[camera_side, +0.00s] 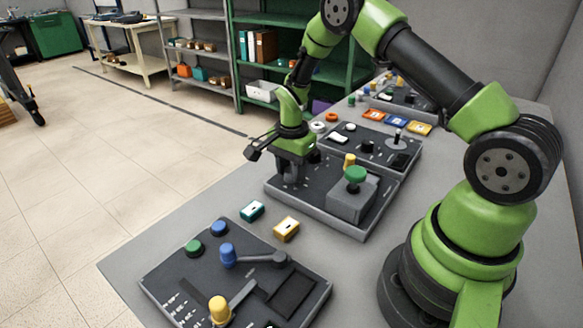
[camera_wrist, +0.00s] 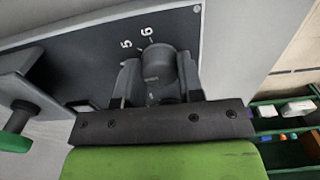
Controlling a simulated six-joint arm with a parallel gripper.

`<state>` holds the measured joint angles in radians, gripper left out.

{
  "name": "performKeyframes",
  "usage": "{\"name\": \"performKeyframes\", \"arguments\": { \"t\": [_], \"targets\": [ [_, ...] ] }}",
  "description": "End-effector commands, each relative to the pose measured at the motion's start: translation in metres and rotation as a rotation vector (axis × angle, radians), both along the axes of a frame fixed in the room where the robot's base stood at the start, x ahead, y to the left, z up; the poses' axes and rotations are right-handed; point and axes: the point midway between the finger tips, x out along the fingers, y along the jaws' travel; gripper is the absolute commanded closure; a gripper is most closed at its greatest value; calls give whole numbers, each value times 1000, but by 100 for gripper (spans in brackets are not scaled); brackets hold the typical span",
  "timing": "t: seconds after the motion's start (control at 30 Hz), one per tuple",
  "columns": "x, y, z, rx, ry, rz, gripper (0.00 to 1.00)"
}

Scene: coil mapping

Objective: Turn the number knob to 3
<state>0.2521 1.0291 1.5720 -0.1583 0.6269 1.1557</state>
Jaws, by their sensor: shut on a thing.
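The number knob (camera_wrist: 158,62) is a dark grey round knob on a dark panel (camera_wrist: 80,62) in the wrist view. The white numerals 5 and 6 show on the panel just above it; the other numerals are hidden or out of view. My gripper (camera_wrist: 158,85) has one finger on each side of the knob and is shut on it. In the side view, my gripper (camera_side: 291,178) points down onto the far left part of the middle panel (camera_side: 318,212). There the knob is largely hidden by the fingers. I cannot tell which number the knob points to.
A grey box with a green mushroom knob (camera_side: 355,175) and a yellow knob (camera_side: 349,160) stand on the same panel, right of my gripper. A teal block (camera_side: 252,211) and a yellow block (camera_side: 286,229) lie nearer. Other control panels lie in front and behind.

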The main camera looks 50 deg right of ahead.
Motion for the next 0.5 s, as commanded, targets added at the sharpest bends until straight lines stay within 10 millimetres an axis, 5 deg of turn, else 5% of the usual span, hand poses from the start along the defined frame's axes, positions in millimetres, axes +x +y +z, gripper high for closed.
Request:
{"name": "performKeyframes", "arguments": {
  "t": [0.5],
  "targets": [
    [0,-1,0,-2,0,392,89]
  ]
}}
